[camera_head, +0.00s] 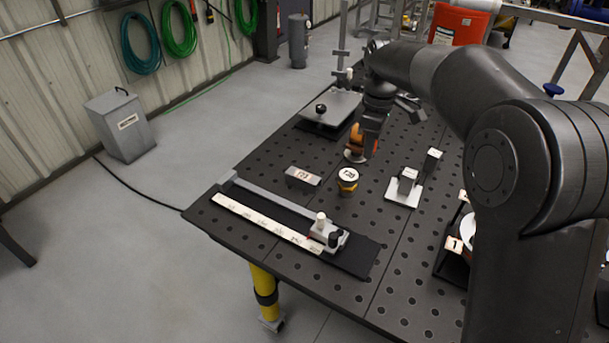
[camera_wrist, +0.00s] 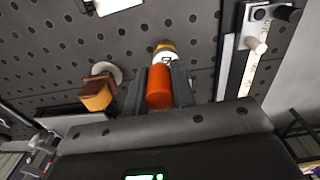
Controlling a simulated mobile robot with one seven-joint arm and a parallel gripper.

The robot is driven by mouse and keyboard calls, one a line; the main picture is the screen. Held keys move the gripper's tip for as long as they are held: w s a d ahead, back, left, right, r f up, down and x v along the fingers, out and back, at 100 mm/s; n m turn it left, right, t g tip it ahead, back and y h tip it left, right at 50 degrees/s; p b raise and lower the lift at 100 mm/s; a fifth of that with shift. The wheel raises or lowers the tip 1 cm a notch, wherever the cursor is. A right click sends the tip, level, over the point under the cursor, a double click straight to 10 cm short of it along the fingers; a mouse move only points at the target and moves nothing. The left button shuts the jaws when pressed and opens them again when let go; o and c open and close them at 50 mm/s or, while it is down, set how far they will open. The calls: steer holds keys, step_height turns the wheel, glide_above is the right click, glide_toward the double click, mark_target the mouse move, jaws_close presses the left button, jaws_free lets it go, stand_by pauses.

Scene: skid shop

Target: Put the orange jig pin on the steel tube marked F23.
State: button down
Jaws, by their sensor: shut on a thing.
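My gripper (camera_head: 373,146) hangs above the perforated table, pointing down. It is shut on the orange jig pin (camera_wrist: 159,87), whose rounded orange body shows between the two fingers in the wrist view. A short grey steel piece with a white tag (camera_head: 303,177) lies on the table, left of my gripper in the head view. A yellow-banded round piece with a white marked top (camera_head: 347,176) stands beside it; it also shows just beyond the pin in the wrist view (camera_wrist: 165,53). The marks are too small to read surely, so I cannot tell which is F23.
A brown-orange piece on a pale round base (camera_wrist: 97,97) stands close to my gripper. A white plate with a grey block (camera_head: 404,188) is to the right. A long rail with a white strip (camera_head: 262,222) lies near the front edge. A flat plate with a black knob (camera_head: 330,108) is behind.

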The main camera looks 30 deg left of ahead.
steer(key=s+a, duration=0.2)
steer(key=a, duration=0.2)
glide_above(312, 179)
steer(key=shift+n, duration=0.4)
step_height(312, 179, down, 7)
steer(key=shift+r, duration=0.1)
steer(key=shift+f, duration=2.05)
steer(key=c, duration=1.2)
jaws_free()
steer(key=shift+f, duration=0.1)
step_height(312, 179, up, 12)
steer(key=shift+r, duration=0.2)
